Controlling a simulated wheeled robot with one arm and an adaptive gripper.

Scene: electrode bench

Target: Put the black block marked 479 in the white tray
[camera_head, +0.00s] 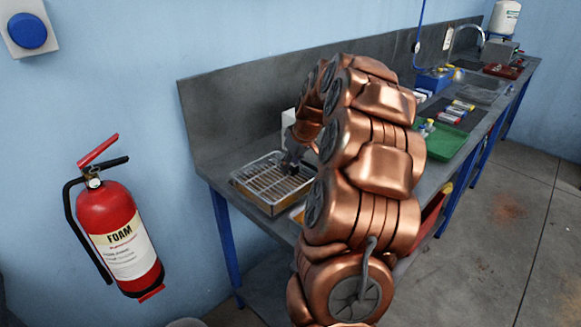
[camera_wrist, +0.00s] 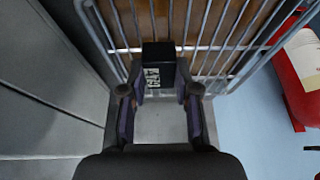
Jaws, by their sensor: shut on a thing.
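A black block (camera_wrist: 158,70) with a white printed label shows between my fingertips in the wrist view; the print is too small to read surely. My gripper (camera_wrist: 160,92) is shut on it. Block and gripper are over the bars of a wire rack; I cannot tell whether the block touches the bars. In the head view my gripper (camera_head: 288,166) is at the rack on the near left end of the bench, and the block cannot be made out there. I cannot identify a white tray in either view; my arm hides part of the bench.
The wire rack (camera_head: 262,183) sits on a shallow metal pan; its bars also show in the wrist view (camera_wrist: 225,30). A green tray (camera_head: 446,141) and several small blocks lie farther along the bench. A red fire extinguisher (camera_head: 118,235) hangs left of the bench.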

